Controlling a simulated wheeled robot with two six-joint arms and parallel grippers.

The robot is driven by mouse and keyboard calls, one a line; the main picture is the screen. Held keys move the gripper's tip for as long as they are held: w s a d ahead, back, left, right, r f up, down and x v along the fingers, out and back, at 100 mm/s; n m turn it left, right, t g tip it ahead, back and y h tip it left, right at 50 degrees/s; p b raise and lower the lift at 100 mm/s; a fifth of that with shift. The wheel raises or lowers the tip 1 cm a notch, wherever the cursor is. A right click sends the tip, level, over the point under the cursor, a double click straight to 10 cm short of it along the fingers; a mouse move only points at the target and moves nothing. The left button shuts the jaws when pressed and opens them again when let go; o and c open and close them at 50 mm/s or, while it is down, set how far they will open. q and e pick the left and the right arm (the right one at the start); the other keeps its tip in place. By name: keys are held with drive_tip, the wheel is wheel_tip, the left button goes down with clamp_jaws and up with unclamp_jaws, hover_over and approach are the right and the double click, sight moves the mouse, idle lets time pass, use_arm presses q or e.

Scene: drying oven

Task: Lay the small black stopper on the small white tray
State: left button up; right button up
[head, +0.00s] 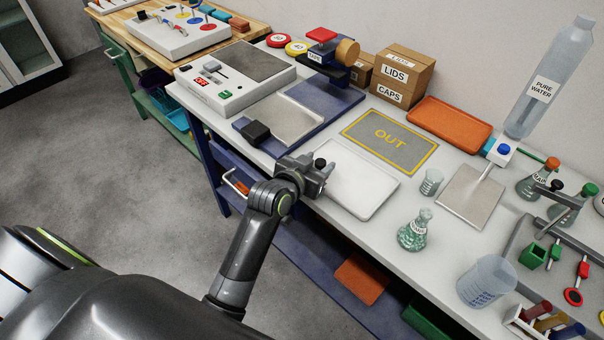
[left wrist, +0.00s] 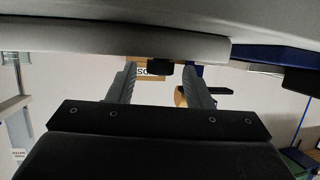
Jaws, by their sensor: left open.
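The small white tray (head: 362,185) lies on the bench near its front edge, in the middle of the head view. A small dark rounded piece, which looks like the black stopper (head: 320,163), shows at the tray's left end, right by my left fingertips. Whether it touches a finger or rests on the tray I cannot tell. My left gripper (head: 322,172) is at the tray's left edge with its jaws open. In the left wrist view the two fingers (left wrist: 160,78) stand apart, and a small dark shape shows between their tips. My right gripper is not in view.
A grey OUT mat (head: 390,140) lies behind the tray. A flask (head: 414,232) and small beaker (head: 431,182) stand to its right. A blue stand with a metal plate (head: 285,118) and black block (head: 256,132) is at the left. LIDS and CAPS boxes (head: 402,75) are behind.

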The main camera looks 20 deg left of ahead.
use_arm(q)
drive_tip(key=v, duration=0.8)
drive_tip(key=shift+s, duration=0.4)
drive_tip(key=s+a+f+n+g+y, duration=0.1)
drive_tip(key=s+a+f+g, duration=0.25)
drive_tip(key=s, duration=0.45)
drive_tip(key=s+a+f+n+g+y, duration=0.1)
drive_tip(key=s+a+f+g+y, duration=0.15)
drive_tip(key=s+f, duration=0.45)
drive_tip(key=s+a+f+g+y, duration=0.15)
drive_tip(key=s+a+g, duration=0.25)
drive_tip(key=s, duration=0.6)
wheel_tip(320, 180, down, 24)
drive_tip(key=a+g+h, duration=0.1)
drive_tip(key=a, duration=0.1)
drive_tip(key=s+d+f+g, duration=0.1)
drive_tip(key=s+f, duration=1.4)
drive_tip(key=f, duration=0.1)
drive_tip(key=shift+d+g+h, duration=0.3)
drive_tip(key=shift+h, duration=0.1)
